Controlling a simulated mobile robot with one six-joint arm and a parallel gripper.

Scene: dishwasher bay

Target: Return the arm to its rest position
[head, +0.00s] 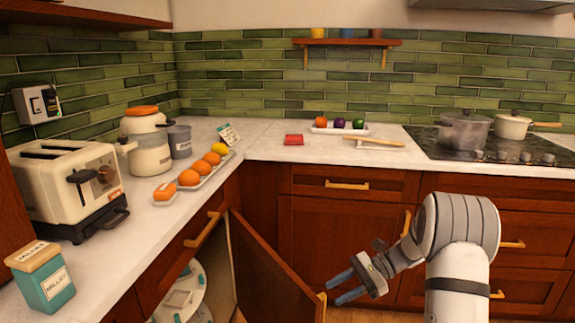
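My gripper (343,287) shows at the lower middle right in the head view, at the end of my grey and white arm. Its two blue-grey fingers point left and are apart, with nothing between them. It hangs in front of the lower cabinets, below counter height, just right of the open cabinet door (268,270). It looks close to the door's edge, but I cannot tell the exact gap.
A white rack (185,293) shows inside the open cabinet. The left counter holds a toaster (68,185), a millet box (42,278) and a tray of oranges (215,172). Pots (464,130) stand on the cooktop. A red item (293,139) lies on the back counter.

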